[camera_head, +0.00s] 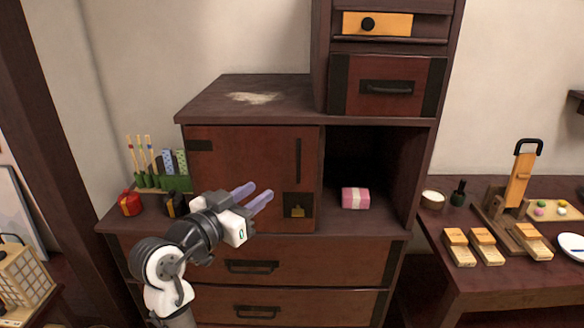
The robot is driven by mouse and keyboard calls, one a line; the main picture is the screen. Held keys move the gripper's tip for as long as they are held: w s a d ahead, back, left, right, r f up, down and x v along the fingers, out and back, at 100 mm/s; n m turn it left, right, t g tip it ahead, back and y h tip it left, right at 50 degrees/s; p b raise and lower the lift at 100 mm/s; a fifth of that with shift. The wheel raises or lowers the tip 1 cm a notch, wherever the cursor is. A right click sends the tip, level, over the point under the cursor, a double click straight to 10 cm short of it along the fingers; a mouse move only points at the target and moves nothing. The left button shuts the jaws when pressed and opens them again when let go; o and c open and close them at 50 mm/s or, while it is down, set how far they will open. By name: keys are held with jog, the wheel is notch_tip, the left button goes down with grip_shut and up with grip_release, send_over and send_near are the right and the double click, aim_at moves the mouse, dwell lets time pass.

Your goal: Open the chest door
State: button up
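The dark wooden chest (222,105) stands against the wall. Its reddish-brown door (235,160) is on the left of the middle level and looks closed. A dark vertical handle strip (298,159) is near the door's right edge, with a dark plate and brass lock (297,211) below it. My gripper (259,194) is in front of the lower part of the door, its two pale purple fingers apart with nothing between them. The fingers point up and right, left of the lock plate. I cannot tell how far they are from the door.
An open compartment right of the door holds a pink box (355,198). Small boxes, including a red one (130,203), sit left of the door. Drawers (255,267) lie below. A low table (477,286) with wooden blocks stands at the right, and a lantern (24,272) at lower left.

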jog(key=p, duration=0.4)
send_near(293, 167)
jog(key=w+d+r, duration=0.1)
jog(key=d+r, duration=0.1)
jog(key=d, duration=0.1)
jog(key=w+d+r, duration=0.1)
jog(key=d, duration=0.1)
jog(key=shift+w+d, duration=0.25)
jog(key=shift+w, duration=0.1)
jog(key=shift+c, duration=0.3)
grip_shut()
